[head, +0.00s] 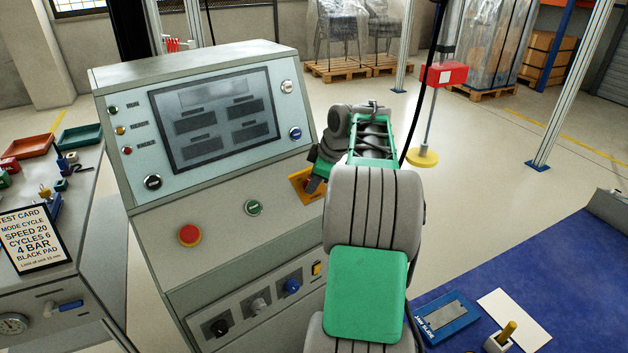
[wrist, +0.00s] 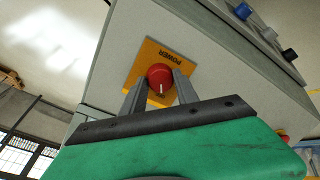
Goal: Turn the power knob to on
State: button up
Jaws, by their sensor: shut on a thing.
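The power knob (wrist: 159,77) is red with a pale pointer mark and sits on a yellow plate (wrist: 143,60) lettered POWER in the wrist view. In the head view the yellow plate (head: 302,186) shows at the right end of the console's sloped panel, and my arm hides the knob. My gripper (wrist: 160,84) is shut on the knob, one grey finger on each side of it. In the head view my gripper (head: 314,182) reaches the plate from the right, its fingertips mostly hidden.
The grey console (head: 190,65) carries a screen (head: 215,118), a red button (head: 190,236), a green button (head: 254,207) and lower knobs (head: 291,286). A blue mat (head: 560,260) with small items lies at right. A side bench (head: 70,215) with a test card stands at left.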

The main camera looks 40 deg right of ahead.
grip_shut()
jog(key=shift+r+m+p, duration=0.1)
jog(key=shift+m+p, duration=0.2)
jog(key=shift+p, duration=0.15)
jog(key=m+p, duration=0.4)
jog(key=shift+s+r+p, duration=0.1)
jog(key=shift+p, duration=0.25)
jog(key=m+p, duration=0.1)
jog(key=m, duration=0.1)
jog(key=m+p, duration=0.2)
jog(key=shift+m+t+y, duration=0.3)
jog(key=shift+f+m+p, duration=0.25)
jog(key=shift+m+p, duration=0.7)
jog(key=shift+m, duration=0.25)
